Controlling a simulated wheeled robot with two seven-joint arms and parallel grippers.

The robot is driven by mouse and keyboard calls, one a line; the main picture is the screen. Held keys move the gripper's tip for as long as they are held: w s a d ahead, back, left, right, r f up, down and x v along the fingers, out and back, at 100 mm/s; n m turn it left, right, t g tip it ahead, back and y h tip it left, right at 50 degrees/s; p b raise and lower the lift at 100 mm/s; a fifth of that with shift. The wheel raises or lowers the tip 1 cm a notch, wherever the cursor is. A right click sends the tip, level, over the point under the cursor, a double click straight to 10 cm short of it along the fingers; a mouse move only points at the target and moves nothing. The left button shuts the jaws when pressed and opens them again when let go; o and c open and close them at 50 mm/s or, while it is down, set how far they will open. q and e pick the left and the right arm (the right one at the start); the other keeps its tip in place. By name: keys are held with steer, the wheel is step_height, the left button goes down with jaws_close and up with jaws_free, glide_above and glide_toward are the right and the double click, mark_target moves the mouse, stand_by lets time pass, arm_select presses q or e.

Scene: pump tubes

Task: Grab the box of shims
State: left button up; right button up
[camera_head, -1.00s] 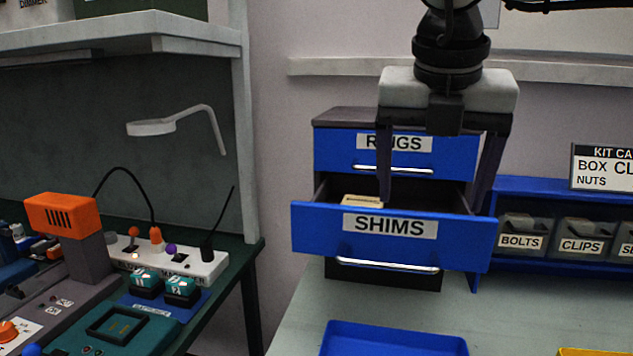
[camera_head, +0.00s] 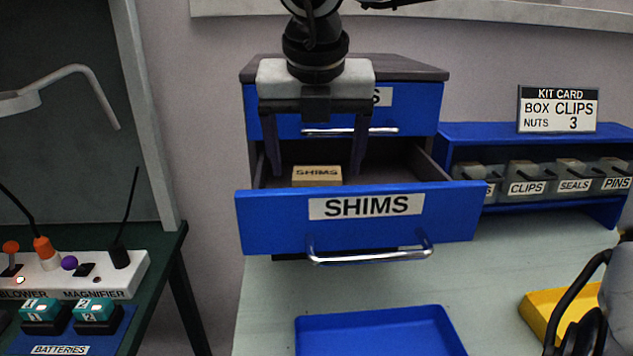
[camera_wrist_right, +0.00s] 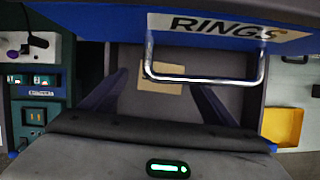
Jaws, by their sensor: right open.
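The box of shims (camera_head: 317,176) is a small tan box lying in the open blue SHIMS drawer (camera_head: 275,222). Its top label reads SHIMS. My right gripper (camera_head: 315,170) is open and points down into the drawer, with one dark finger on each side of the box in the head view. In the right wrist view the box (camera_wrist_right: 160,91) lies between the two spread fingers (camera_wrist_right: 160,84), partly behind the RINGS drawer's handle. I see no contact between the fingers and the box.
The shut RINGS drawer (camera_head: 420,108) and its handle (camera_head: 350,131) are just above and behind the open drawer. A blue tray (camera_head: 375,330) stands in front on the table. A blue rack (camera_head: 460,150) of labelled bins is at right, below a kit card (camera_head: 557,108).

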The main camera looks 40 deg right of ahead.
mark_target(317, 172)
steer(key=x, duration=0.3)
steer(key=shift+d+f, duration=0.15)
steer(key=shift+f, duration=0.15)
steer(key=c, duration=1.1)
steer(key=shift+r, duration=0.1)
steer(key=shift+c, duration=0.3)
steer(key=shift+r, duration=0.1)
